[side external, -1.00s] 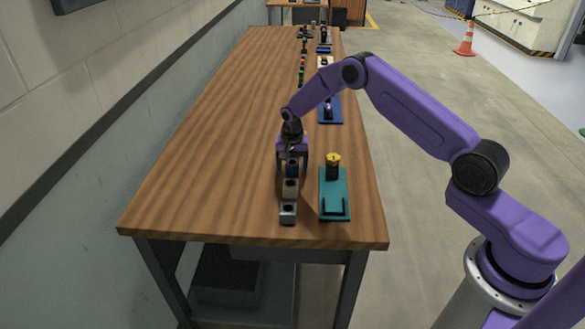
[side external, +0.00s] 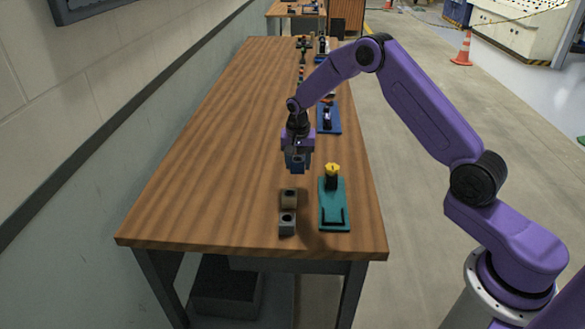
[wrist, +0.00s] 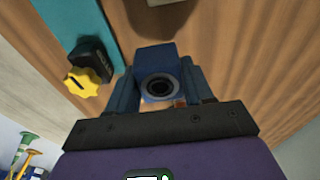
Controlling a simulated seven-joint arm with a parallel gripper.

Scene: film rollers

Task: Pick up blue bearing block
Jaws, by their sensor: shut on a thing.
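A blue bearing block (side external: 298,166) with a round bore is held between the fingers of my gripper (side external: 297,160), above the wooden table. In the wrist view the blue bearing block (wrist: 156,60) sits between the two blue fingers of my gripper (wrist: 160,85), its dark bore facing the camera. My gripper is shut on it. In the side view the block is behind and above a tan block (side external: 289,198) and a grey block (side external: 287,223), apart from both.
A teal base plate (side external: 334,215) with a black post and yellow knob (side external: 332,170) stands right of the blocks; the knob also shows in the wrist view (wrist: 82,82). A blue plate (side external: 329,117) and other parts lie farther back. The table's left side is clear.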

